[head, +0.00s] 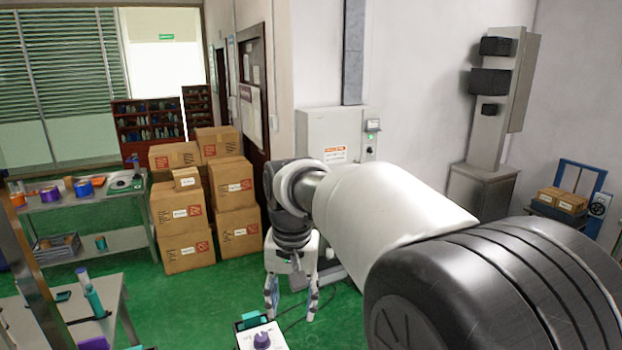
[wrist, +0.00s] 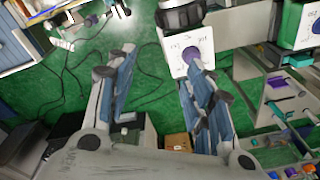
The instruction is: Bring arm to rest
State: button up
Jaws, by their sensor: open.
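My arm (head: 395,215) reaches across the head view from the lower right, and its gripper (head: 291,305) hangs pointing down over the green floor. The two fingers are spread apart with nothing between them. In the wrist view my gripper (wrist: 160,75) also shows open and empty. A white box with a purple knob (head: 262,340) stands at the bottom edge of the head view, just below and left of the fingers. In the wrist view a white panel with a purple knob (wrist: 188,50) lies near the tip of the right-hand finger; I cannot tell whether they touch.
Stacked cardboard boxes (head: 180,215) stand behind and left of the gripper. A grey table (head: 70,310) with tools is at the lower left, and a shelf table (head: 85,200) stands further back. A grey cabinet (head: 318,130) is against the wall. Green floor (head: 190,300) lies clear between.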

jog(key=s+d+f+t+b, duration=0.2)
jog(key=s+d+f+b, duration=0.3)
jog(key=s+d+b, duration=0.6)
jog(key=s+d+f+t+b, duration=0.1)
jog(key=s+d+f+b, duration=0.4)
jog(key=s+f, duration=0.8)
jog(key=shift+s+d+n+t, duration=0.3)
jog(key=shift+s+d, duration=0.5)
jog(key=shift+d, duration=0.35)
jog(key=shift+a, duration=0.1)
